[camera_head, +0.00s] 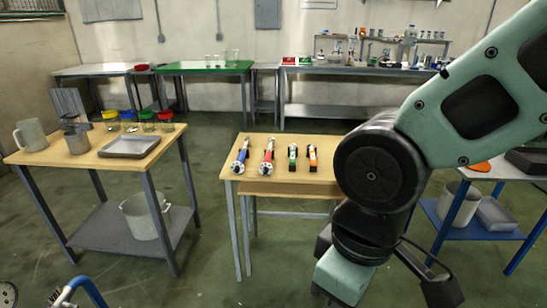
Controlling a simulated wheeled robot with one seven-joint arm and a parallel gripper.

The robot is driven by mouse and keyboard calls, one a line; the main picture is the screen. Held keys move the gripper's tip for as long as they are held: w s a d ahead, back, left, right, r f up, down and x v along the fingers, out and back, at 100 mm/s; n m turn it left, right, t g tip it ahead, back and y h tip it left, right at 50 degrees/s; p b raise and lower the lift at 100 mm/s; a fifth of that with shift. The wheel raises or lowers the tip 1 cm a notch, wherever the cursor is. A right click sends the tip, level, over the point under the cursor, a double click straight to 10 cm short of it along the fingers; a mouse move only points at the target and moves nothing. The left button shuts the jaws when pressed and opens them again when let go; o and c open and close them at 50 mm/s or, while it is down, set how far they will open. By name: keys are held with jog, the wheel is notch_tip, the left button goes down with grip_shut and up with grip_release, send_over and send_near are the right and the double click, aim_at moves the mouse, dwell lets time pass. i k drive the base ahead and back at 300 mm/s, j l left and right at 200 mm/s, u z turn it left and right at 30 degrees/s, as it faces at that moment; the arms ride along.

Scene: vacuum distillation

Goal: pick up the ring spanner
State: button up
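Several hand tools lie side by side on the small wooden table (262,188) in the middle. My mint-and-black arm covers the right part of this table and hides what may lie there. Its lower end hangs in front of the table.
A wooden table (55,158) at left bears jugs, coloured-lid jars and a grey tray (130,145). A blue-framed table (508,172) stands at right, partly behind my arm. Benches with glassware line the back wall. Green floor is free between the left and middle tables.

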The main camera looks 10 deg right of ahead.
aim_at(292, 153)
jog(key=i+l+u, duration=0.1)
jog(key=u, duration=0.3)
jog(key=i+l+u, duration=0.15)
jog(key=i+u, duration=0.25)
jog(key=i+l+u, duration=0.1)
jog(key=i+l, duration=0.35)
jog(key=l, duration=0.2)
jog(key=i+l+u, duration=0.15)
jog(key=i+l, duration=0.25)
jog(key=l, duration=0.3)
jog(key=j+u, duration=0.05)
